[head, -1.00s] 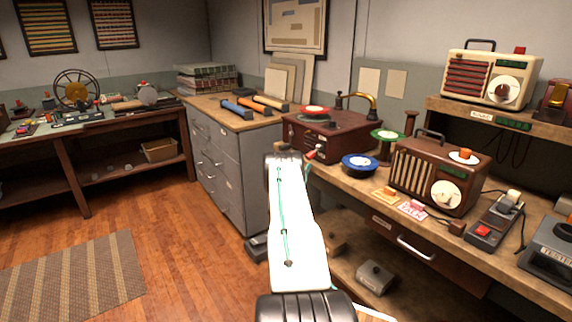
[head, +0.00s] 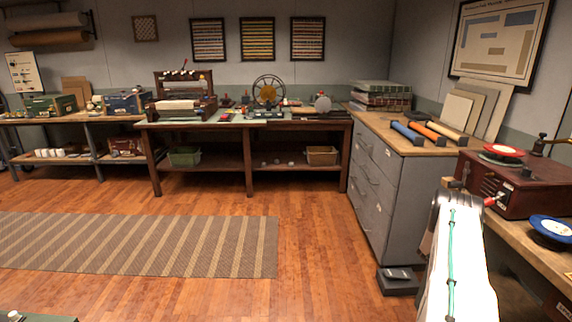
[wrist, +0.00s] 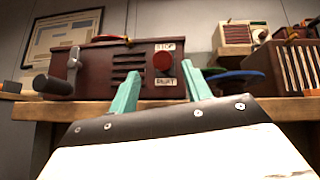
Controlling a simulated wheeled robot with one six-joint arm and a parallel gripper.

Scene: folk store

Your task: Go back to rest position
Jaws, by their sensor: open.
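My gripper (wrist: 160,82) is open and empty in the wrist view, with its two teal fingers spread apart. Beyond the fingers is the dark red wooden box (wrist: 92,77) with a red button (wrist: 164,61), two small labels, dark slots and a crank handle. The gap between fingers and box cannot be judged exactly. In the head view my white arm reaches up from the lower right, and its fingers are hidden. The same red box also shows there at the right (head: 520,192).
A wooden workbench (head: 548,272) runs along the right, holding a blue spool (head: 550,228). A grey drawer cabinet (head: 378,190) stands beside my arm. A striped rug (head: 140,244) lies on open wooden floor at the left. A long table (head: 230,123) stands at the back.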

